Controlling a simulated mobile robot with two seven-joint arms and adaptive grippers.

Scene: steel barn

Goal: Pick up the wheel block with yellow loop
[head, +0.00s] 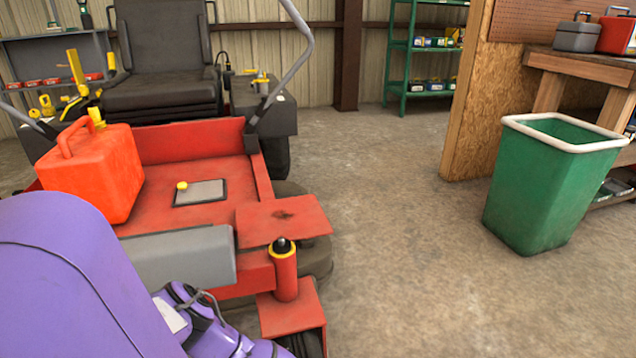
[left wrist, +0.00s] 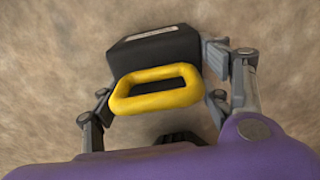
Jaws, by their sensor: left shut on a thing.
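In the left wrist view the wheel block (left wrist: 152,49) is a dark block with a pale label on its top edge and a yellow loop (left wrist: 123,103) on the side facing the camera. My left gripper (left wrist: 160,92) has one finger at each side of the loop and is shut on the wheel block. Only bare concrete floor shows around the block. In the head view my purple left arm comes in at the lower left; its gripper and the block are hidden there. My right gripper is in neither view.
A red riding mower (head: 190,150) fills the left of the head view, with an orange-red fuel can (head: 105,170) on its deck. A green bin (head: 545,190) stands at the right beside a wooden workbench (head: 580,65). The concrete floor between is clear.

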